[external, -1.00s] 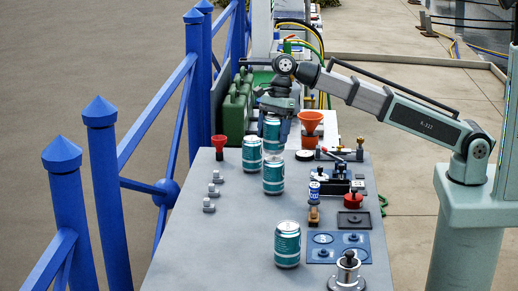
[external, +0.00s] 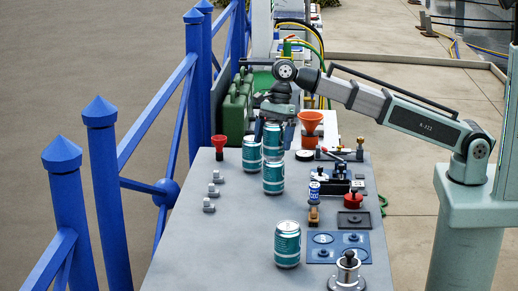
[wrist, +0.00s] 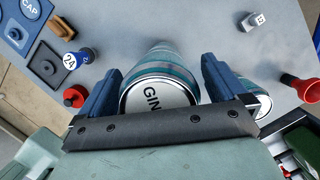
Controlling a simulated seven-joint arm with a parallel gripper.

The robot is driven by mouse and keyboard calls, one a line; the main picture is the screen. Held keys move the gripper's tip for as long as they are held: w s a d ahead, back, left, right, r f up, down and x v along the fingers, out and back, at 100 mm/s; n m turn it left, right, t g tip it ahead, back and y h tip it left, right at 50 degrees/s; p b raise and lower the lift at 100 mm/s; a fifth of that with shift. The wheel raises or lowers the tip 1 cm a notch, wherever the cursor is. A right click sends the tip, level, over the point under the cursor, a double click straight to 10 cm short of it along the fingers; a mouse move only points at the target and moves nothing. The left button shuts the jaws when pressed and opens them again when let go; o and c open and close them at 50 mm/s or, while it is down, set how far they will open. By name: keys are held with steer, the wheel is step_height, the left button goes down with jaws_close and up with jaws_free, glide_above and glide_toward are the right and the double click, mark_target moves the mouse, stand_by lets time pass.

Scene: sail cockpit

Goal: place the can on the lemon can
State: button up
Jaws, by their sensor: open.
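A teal can (external: 273,139) appears to rest upright on another teal can (external: 273,178). In the wrist view, the upper can's lid (wrist: 152,97) shows the letters "GIN". The lower can's lid is hidden, so I cannot read whether it is the lemon can. My gripper (external: 274,133) is around the upper can, its blue fingers open and spread to either side. In the wrist view, my gripper (wrist: 160,75) also shows gaps beside the can.
Another teal can (external: 252,155) stands just left of the stack, and one (external: 287,246) stands at the front. The grey tabletop's front left is clear.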

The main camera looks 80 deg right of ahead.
steer(key=v, duration=1.2)
steer(key=shift+r, duration=0.2)
steer(key=shift+a, duration=0.1)
